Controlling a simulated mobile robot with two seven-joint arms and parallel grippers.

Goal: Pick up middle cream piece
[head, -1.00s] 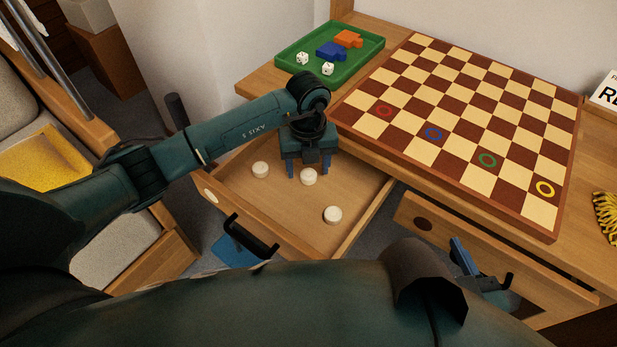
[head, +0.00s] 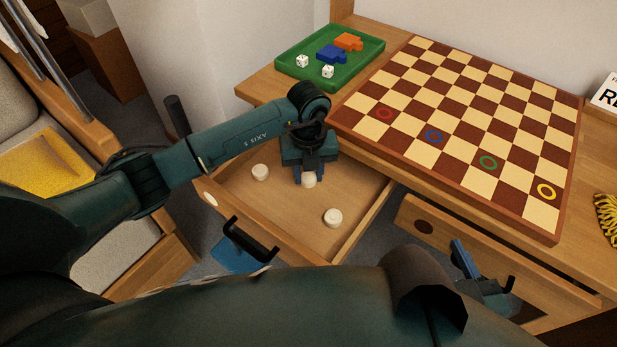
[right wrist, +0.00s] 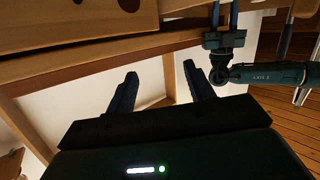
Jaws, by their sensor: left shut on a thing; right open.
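Three round cream pieces lie in an open wooden drawer in the head view. The middle cream piece (head: 309,181) is between the fingers of my left gripper (head: 309,178), which is shut on it, and the fingers cover part of it. Another cream piece (head: 260,172) lies to the left of it, and a third cream piece (head: 333,218) lies nearer, to the right. My right gripper (head: 466,262) is low at the right, in front of the desk; in the right wrist view its two fingers (right wrist: 160,92) are apart with nothing between them.
The drawer (head: 290,222) has a black handle (head: 250,240) on its front. A checkered board (head: 460,120) with coloured rings on some squares covers much of the desktop. A green tray (head: 354,71) holds dice and puzzle pieces. A second drawer (head: 500,258) stands at the right.

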